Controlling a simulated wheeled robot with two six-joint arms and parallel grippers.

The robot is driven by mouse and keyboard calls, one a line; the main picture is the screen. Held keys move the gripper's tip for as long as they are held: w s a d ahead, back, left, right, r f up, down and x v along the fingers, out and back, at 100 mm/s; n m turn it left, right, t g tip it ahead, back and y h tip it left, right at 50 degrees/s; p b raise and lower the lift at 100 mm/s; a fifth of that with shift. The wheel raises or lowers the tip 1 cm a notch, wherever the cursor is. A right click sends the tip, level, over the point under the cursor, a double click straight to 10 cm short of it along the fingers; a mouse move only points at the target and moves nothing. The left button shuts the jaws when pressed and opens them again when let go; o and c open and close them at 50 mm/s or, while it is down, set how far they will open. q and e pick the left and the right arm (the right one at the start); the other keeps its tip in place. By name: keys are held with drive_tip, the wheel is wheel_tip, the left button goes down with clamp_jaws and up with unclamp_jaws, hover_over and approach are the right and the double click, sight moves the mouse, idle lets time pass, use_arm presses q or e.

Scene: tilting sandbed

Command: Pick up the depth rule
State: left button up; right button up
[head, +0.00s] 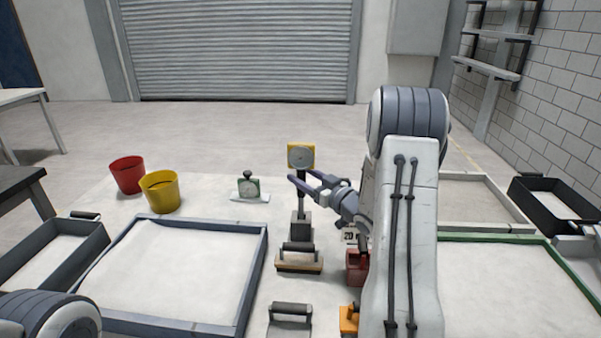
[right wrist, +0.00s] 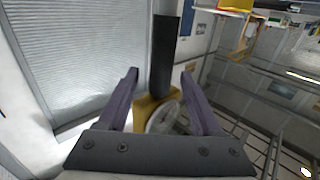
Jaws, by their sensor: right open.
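The likely depth rule is an upright tool with a square yellow dial head (head: 301,156) on a dark post, standing in a dark block. My right gripper (head: 304,180) is open and empty, beside the post just below the yellow head. In the right wrist view, the yellow dial (right wrist: 160,113) and the dark post show between the two spread fingers (right wrist: 160,75). I cannot tell whether the fingers touch it. My left arm shows at the lower left; its gripper is out of view.
A green dial tool (head: 249,188) stands left of the post. Yellow (head: 160,192) and red (head: 127,175) buckets are farther left. A handled float (head: 299,260) and a red box (head: 357,268) lie nearer. A sand tray (head: 257,262) fills the front left.

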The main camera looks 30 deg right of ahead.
drive_tip(key=w, duration=0.2)
drive_tip(key=w+p, duration=0.1)
drive_tip(key=w, duration=0.1)
drive_tip(key=shift+w+a, duration=0.1)
drive_tip(key=shift+a, duration=0.25)
clamp_jaws()
drive_tip(key=shift+r, duration=0.1)
wheel_tip(320, 180, up, 20)
drive_tip(key=p, duration=0.8)
